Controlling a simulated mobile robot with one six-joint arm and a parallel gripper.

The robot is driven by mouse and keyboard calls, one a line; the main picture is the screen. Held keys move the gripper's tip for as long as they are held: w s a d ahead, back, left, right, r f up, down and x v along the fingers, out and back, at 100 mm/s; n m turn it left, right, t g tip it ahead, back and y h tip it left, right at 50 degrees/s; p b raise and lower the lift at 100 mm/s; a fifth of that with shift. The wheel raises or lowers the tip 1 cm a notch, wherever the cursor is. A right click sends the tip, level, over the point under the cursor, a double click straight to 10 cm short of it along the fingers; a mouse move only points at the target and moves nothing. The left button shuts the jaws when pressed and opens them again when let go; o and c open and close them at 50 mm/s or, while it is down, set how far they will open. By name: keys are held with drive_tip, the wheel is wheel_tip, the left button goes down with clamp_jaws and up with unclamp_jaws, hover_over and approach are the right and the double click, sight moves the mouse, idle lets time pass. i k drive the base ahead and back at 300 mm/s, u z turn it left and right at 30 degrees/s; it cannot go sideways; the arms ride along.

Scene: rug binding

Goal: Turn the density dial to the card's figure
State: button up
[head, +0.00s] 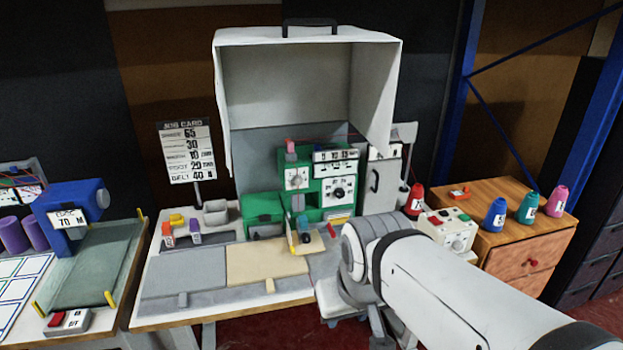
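The job card (187,151) stands on a post at the back left of the table. Its figures look like 65, 30, 10, 20 and 40 from top to bottom, but the row labels are too small to read surely. The green machine (263,207) has a white round dial (297,179) on its left head and another dial with a dark knob (339,189) on its right panel. I cannot tell which is the density dial, nor read their settings. My arm fills the lower right; my gripper cannot be made out.
A raised white hood (307,36) hangs over the machine. A control box (447,230) with a knob and buttons stands at right, near a red cone (415,200). A wooden cabinet (530,245) bears more cones. A blue machine (70,205) is at left.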

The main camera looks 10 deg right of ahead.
sight(340, 193)
drive_tip(key=i, duration=0.95)
drive_tip(key=z, duration=0.05)
